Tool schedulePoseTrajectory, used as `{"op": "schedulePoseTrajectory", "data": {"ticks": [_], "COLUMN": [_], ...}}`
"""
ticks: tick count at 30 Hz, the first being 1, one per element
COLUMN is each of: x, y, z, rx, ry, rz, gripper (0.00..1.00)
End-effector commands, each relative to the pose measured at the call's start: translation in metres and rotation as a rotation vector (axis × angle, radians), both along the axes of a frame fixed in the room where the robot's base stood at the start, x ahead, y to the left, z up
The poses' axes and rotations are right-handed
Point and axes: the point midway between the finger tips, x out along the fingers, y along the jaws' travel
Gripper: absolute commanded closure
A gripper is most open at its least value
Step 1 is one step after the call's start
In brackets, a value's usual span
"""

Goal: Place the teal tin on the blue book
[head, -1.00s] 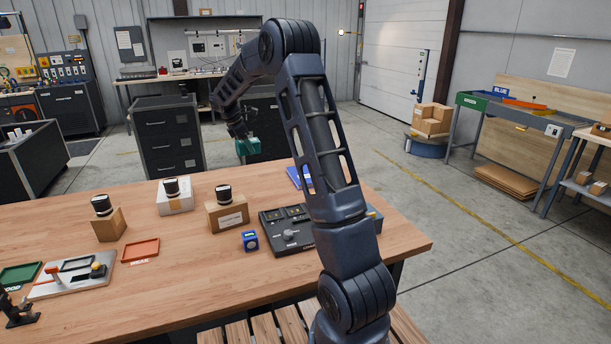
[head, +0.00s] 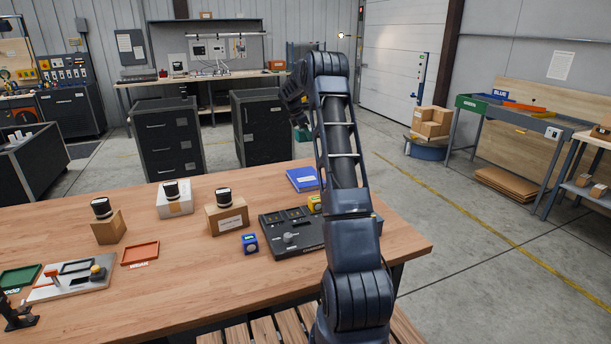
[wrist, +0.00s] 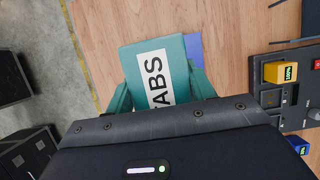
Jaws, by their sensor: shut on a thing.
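The teal tin (wrist: 132,62) with a white label reading "TABS" is held between the fingers of my gripper (wrist: 160,92) in the wrist view. In the head view the tin (head: 302,134) shows only in part, behind my arm. It is in the air above the table's far edge. The blue book (head: 301,179) lies on the table near the far edge, its right end hidden by my arm. In the wrist view a strip of the book (wrist: 194,46) shows beside the tin; the tin hides the rest.
A black device panel (head: 283,240) with a yellow block (head: 315,203) and a blue block (head: 250,242) is near the book. Several boxes with black-lidded jars stand left on the table (head: 180,262).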

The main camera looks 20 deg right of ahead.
Motion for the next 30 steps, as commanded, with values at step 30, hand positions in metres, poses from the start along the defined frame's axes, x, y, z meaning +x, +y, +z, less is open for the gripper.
{"op": "schedulePoseTrajectory", "data": {"ticks": [30], "x": [-0.001], "y": [0.001], "z": [-0.160], "rx": [0.000], "ry": [0.003], "rz": [0.000], "gripper": [0.74]}}
